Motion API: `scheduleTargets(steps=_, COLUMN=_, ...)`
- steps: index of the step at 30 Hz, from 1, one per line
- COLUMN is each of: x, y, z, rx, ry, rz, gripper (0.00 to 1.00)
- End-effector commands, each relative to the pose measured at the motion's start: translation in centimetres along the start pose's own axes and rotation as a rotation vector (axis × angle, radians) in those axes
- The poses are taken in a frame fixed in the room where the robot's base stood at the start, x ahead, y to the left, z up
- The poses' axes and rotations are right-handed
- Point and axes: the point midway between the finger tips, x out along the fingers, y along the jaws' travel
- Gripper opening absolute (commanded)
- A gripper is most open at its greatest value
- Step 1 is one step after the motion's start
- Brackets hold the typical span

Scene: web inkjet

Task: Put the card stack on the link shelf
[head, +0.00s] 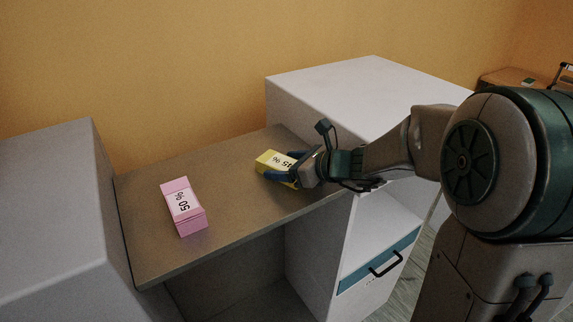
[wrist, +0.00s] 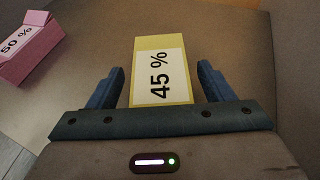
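Two card stacks lie on the brown shelf (head: 235,185) that spans the gap between two white cabinets. The yellow one, marked 45 % (head: 268,158), is at the right end of the shelf, partly hidden by my gripper (head: 284,168). The pink one, marked 50 % (head: 182,207), lies left of it, nearer the front edge. In the wrist view my gripper (wrist: 160,78) is open, its blue fingers on either side of the yellow stack (wrist: 163,42) with a gap on both sides. The pink stack (wrist: 28,48) shows at the upper left there.
A white cabinet (head: 55,215) stands at the left. A taller white cabinet (head: 350,90) with a blue-fronted drawer (head: 380,262) stands at the right, under my arm. An orange wall (head: 180,60) is behind. The shelf's middle is clear.

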Motion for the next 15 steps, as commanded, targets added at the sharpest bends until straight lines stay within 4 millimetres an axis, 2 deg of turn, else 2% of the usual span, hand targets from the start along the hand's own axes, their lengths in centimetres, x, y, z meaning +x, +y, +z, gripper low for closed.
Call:
scheduleTargets(steps=5, x=-0.2, y=0.0, z=0.4, rx=0.0, ry=0.0, rz=0.0, gripper=0.74)
scheduleTargets(steps=7, x=-0.9, y=-0.1, z=0.3, rx=-0.002, ry=-0.001, rz=-0.003, gripper=0.74)
scheduleTargets(steps=11, x=-3.3, y=-0.1, z=0.2, rx=-0.001, ry=-0.001, rz=-0.005, gripper=0.74)
scheduleTargets(steps=15, x=-6.5, y=-0.1, z=0.2, rx=-0.002, ry=-0.001, rz=-0.005, gripper=0.74)
